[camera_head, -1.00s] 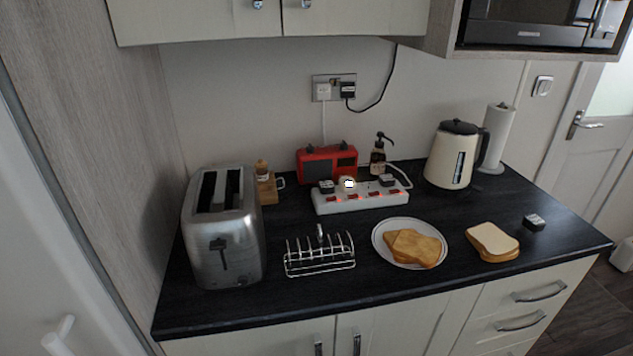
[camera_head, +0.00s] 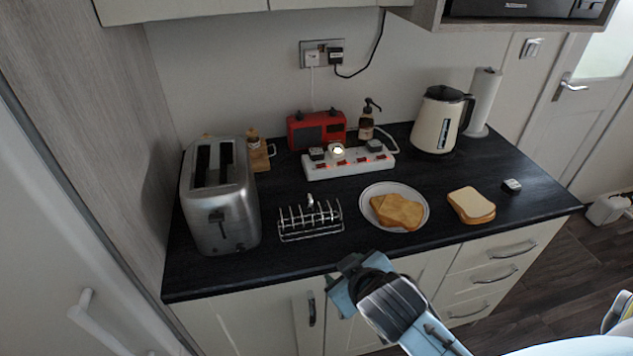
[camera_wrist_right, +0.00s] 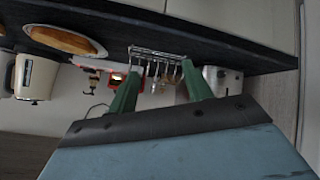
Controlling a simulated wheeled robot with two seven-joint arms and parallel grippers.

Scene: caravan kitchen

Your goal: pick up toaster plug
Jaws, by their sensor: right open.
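A loose dark-and-light plug (camera_head: 512,185) lies on the counter's right end, beyond the bread. More plugs sit in the white power strip (camera_head: 350,163) at the back; one, a pale plug (camera_head: 337,151), is near its middle. I cannot tell which belongs to the toaster (camera_head: 219,197), which stands at the left. My right gripper (camera_head: 343,287) is in front of the counter's front edge, apart from every plug. In the right wrist view its two green fingers (camera_wrist_right: 160,88) are spread and empty.
A toast rack (camera_head: 309,219), a plate (camera_head: 424,219) of toast and bread slices (camera_head: 471,205) stand along the front. A red radio (camera_head: 316,130), soap bottle (camera_head: 366,124), kettle (camera_head: 440,120) and paper roll (camera_head: 482,102) stand behind. The counter's front right is bare.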

